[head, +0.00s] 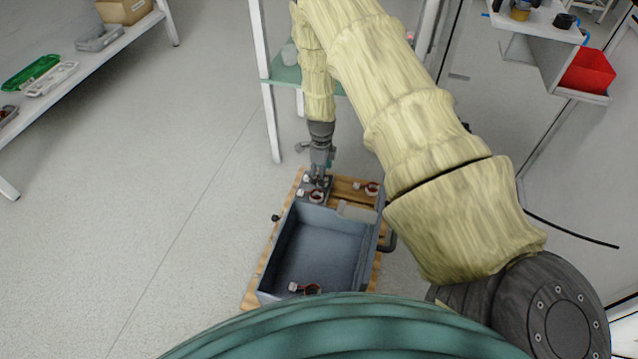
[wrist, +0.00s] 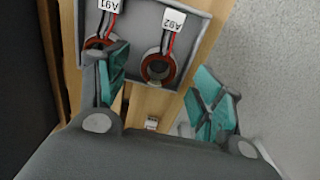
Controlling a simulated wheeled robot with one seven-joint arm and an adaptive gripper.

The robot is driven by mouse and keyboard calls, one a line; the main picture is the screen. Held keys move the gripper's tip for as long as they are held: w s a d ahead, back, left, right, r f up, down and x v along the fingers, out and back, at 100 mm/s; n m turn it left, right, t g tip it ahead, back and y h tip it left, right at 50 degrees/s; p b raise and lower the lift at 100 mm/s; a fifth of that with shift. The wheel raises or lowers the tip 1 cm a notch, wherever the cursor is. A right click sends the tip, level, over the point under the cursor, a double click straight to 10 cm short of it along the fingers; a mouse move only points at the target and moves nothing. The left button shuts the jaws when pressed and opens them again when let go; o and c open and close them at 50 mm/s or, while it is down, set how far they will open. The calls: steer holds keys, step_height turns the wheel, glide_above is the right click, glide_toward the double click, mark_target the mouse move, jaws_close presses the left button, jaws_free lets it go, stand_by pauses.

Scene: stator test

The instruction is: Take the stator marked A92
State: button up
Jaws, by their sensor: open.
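The stator marked A92 (wrist: 158,68) is a copper-red ring with red, white and black leads and a white tag (wrist: 173,20). It lies in a shallow grey tray (wrist: 200,45). My gripper (wrist: 163,82) has teal fingers spread apart, with this stator between and slightly beyond them. The stator marked A91 (wrist: 100,43) sits to its left, partly covered by my left finger. In the head view my gripper (head: 319,172) points down at the board's far end, near a stator (head: 316,197) whose mark is too small to read.
A blue-grey bin (head: 282,250) stands on a wooden board (head: 258,283), with another stator (head: 312,289) in its near end. A further stator (head: 372,188) lies right of my gripper. Shelf legs (head: 271,125) rise just behind. The floor to the left is clear.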

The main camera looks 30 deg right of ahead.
step_height(320, 180, down, 3)
steer(key=shift+r+b, duration=0.1)
steer(key=shift+b, duration=0.5)
steer(key=shift+c, duration=0.4)
steer(key=c, duration=1.1)
steer(key=shift+r, duration=0.1)
